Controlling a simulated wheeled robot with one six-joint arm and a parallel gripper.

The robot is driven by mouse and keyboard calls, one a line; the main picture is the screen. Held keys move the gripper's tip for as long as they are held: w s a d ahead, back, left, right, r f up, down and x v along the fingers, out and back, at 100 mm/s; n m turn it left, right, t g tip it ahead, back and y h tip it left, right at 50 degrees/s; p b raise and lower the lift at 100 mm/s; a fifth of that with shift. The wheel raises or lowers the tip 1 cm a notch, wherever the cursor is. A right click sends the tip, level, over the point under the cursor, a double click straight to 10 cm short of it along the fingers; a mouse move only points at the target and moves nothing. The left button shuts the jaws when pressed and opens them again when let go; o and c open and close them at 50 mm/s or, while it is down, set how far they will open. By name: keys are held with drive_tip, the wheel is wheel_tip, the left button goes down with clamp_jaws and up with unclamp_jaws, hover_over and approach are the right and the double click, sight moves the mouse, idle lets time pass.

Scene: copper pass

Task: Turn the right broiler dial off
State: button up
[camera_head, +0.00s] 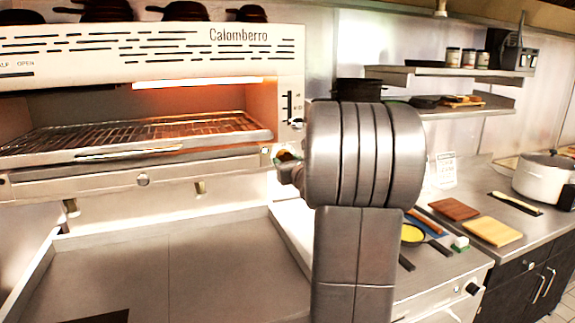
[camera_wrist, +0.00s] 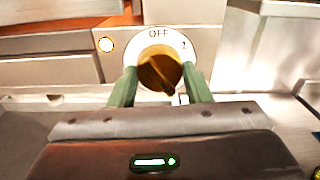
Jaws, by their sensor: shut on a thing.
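The right broiler dial (camera_wrist: 159,66) is a brass knob on a round white plate marked OFF at the top and 1 at the upper right. Its ridge slants down toward the lower right, away from OFF. My gripper (camera_wrist: 160,73) has its two green fingers closed on either side of the knob.
A steel counter (camera_head: 200,262) lies below the broiler. Wall shelves (camera_head: 450,70) hang behind. Dark pans (camera_head: 185,11) stand on the broiler.

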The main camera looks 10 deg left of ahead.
drive_tip(key=n+b, duration=0.3)
drive_tip(key=b, duration=0.1)
drive_tip(key=n+b, duration=0.4)
drive_tip(key=shift+f+n, duration=0.2)
drive_tip(key=shift+n, duration=0.1)
drive_tip(key=n+b, duration=0.6)
drive_tip(key=n, duration=0.1)
drive_tip(key=shift+r, duration=0.1)
drive_tip(key=shift+r+n+b, duration=0.15)
drive_tip(key=shift+n+b, duration=2.8)
drive_tip(key=shift+n, duration=0.7)
drive_tip(key=shift+r+n+b, duration=0.15)
drive_tip(key=shift+n+b, duration=2.75)
drive_tip(key=shift+n, duration=0.75)
